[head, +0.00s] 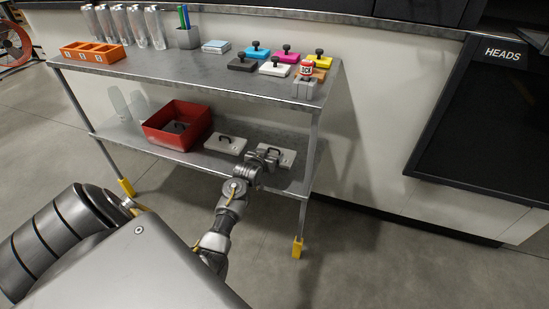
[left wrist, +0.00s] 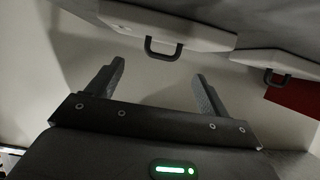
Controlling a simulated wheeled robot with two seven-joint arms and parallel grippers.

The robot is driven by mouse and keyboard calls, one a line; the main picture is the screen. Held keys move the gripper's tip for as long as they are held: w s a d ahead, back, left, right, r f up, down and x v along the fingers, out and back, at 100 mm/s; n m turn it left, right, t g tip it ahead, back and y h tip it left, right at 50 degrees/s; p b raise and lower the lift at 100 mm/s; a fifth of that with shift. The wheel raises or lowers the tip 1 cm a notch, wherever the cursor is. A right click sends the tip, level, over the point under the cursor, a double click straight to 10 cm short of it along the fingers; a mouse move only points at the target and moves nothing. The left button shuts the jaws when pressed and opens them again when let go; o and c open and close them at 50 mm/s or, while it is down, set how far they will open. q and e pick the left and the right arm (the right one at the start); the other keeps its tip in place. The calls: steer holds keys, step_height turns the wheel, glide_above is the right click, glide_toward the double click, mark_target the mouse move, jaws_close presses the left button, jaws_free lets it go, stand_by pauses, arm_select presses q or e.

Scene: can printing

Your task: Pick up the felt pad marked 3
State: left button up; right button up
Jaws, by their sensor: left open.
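Two pale pads with dark loop handles lie on the lower shelf: a middle pad (head: 222,147) and a right pad (head: 288,160). A third handled pad shows partly inside the red bin (head: 160,141). I cannot read a number on any of them, so I cannot tell which is marked 3. My left gripper (head: 268,156) is at the right pad and partly covers it. In the left wrist view my left gripper (left wrist: 159,70) is open and empty, with the near pad's handle (left wrist: 163,50) just beyond the fingertips, apart from them. My right gripper is out of view.
The upper shelf (head: 190,68) overhangs the pads. A table leg (head: 305,200) stands right of my gripper. The floor in front is clear.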

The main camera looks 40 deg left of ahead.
mark_target(274, 149)
arm_select(q)
steer(key=b+x, duration=0.1)
steer(key=x, duration=0.4)
steer(key=shift+s+a+f, duration=0.1)
steer(key=shift+s, duration=0.05)
steer(key=shift+w+b, duration=0.2)
steer(key=shift+b, duration=0.1)
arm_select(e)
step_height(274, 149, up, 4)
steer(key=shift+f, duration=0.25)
arm_select(q)
steer(key=shift+c, duration=0.3)
steer(key=c, duration=1)
